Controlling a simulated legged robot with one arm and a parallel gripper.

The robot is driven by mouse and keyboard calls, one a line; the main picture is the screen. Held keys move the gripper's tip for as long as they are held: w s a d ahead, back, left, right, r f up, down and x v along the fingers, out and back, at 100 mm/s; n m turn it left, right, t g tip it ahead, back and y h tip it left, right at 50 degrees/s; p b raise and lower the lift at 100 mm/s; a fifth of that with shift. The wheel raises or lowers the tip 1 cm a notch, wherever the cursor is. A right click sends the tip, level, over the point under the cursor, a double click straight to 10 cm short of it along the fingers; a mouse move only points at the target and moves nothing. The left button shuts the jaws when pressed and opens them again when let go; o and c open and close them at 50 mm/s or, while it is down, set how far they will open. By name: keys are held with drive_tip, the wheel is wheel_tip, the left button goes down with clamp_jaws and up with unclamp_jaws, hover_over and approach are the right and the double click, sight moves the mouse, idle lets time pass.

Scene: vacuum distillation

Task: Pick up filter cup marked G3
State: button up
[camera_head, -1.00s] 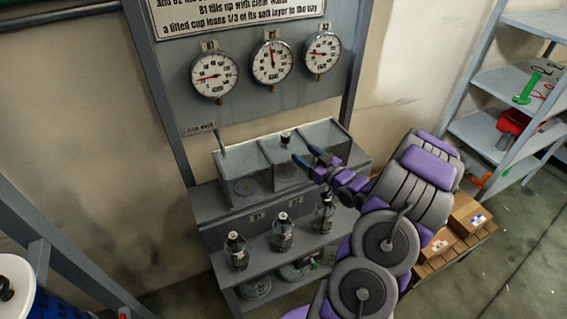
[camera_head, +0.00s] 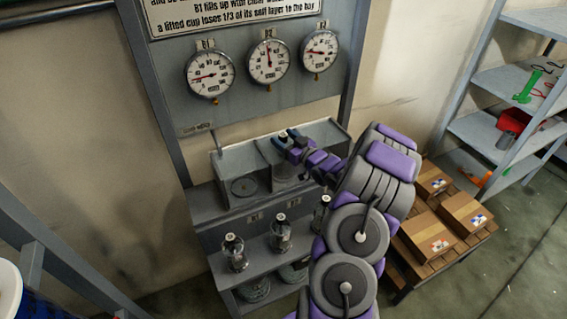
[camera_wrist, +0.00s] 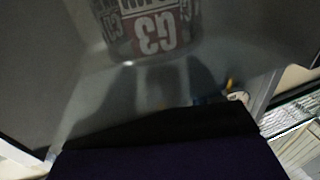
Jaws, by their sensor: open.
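The filter cup marked G3 (camera_wrist: 150,32) shows at the top of the wrist view, with a red and white label and its upper part cut off by the frame. In the head view my gripper (camera_head: 284,137) is over the middle bay of the grey three-bay trough (camera_head: 228,168). A small dark and pale top shows between or just behind the fingertips there. The jaws are open. I cannot tell whether they touch the cup.
Three round gauges (camera_head: 268,62) and a text sign (camera_head: 235,14) are on the panel behind the trough. Several bottles (camera_head: 280,235) stand on the shelf below. Boxes (camera_head: 437,240) sit on a pallet at right, beside a shelf rack (camera_head: 492,140).

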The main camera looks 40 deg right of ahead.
drive_tip(key=shift+w+a, duration=0.1)
drive_tip(key=shift+w, duration=0.15)
drive_tip(key=shift+c, duration=0.2)
drive_tip(key=shift+a, duration=0.1)
drive_tip(key=shift+c, duration=0.6)
clamp_jaws()
idle(0.5)
